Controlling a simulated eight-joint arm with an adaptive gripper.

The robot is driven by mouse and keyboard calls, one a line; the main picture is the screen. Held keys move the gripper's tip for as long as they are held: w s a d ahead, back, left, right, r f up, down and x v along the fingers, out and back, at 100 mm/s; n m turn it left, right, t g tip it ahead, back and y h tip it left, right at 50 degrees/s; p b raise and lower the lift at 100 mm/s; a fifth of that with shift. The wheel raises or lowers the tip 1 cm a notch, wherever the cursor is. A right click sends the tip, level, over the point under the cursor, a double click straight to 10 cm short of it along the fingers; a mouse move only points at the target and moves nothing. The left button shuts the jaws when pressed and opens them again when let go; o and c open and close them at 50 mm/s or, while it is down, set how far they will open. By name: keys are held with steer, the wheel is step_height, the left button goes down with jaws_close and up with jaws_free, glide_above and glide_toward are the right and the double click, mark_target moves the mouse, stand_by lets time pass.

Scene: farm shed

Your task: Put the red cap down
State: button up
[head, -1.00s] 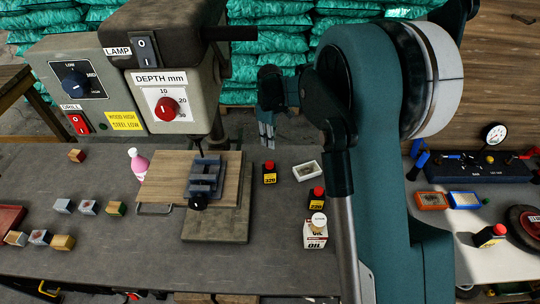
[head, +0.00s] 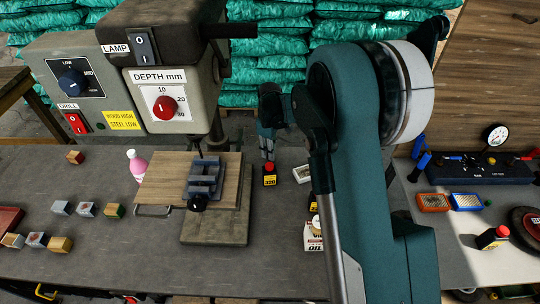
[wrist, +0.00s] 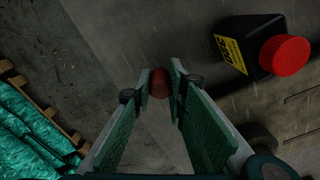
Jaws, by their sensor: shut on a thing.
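The red cap (wrist: 159,83) is a small dull red piece between my fingertips in the wrist view. My gripper (wrist: 160,85) is shut on it. In the head view my gripper (head: 267,152) is low at the bench's far edge, just behind a black bottle (head: 270,179) with a bright red top and yellow label. The held cap is not clear there. The same kind of bottle (wrist: 240,45) shows in the wrist view, to the right of the cap and apart from it. I cannot tell whether the cap touches the bench.
The drill press's wooden board (head: 160,182) and vise (head: 203,180) stand left of the bottle. A small white tray (head: 301,174) lies to its right. My arm partly hides another bottle (head: 312,203) and an oil can (head: 312,240). Green sacks (head: 275,65) are stacked behind.

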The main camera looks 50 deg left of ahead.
steer(key=shift+f, duration=0.9)
steer(key=shift+f, duration=0.2)
steer(key=o, duration=0.7)
steer(key=shift+r, duration=0.1)
step_height(320, 180, up, 12)
steer(key=shift+r+p, duration=0.1)
steer(key=shift+p, duration=0.8)
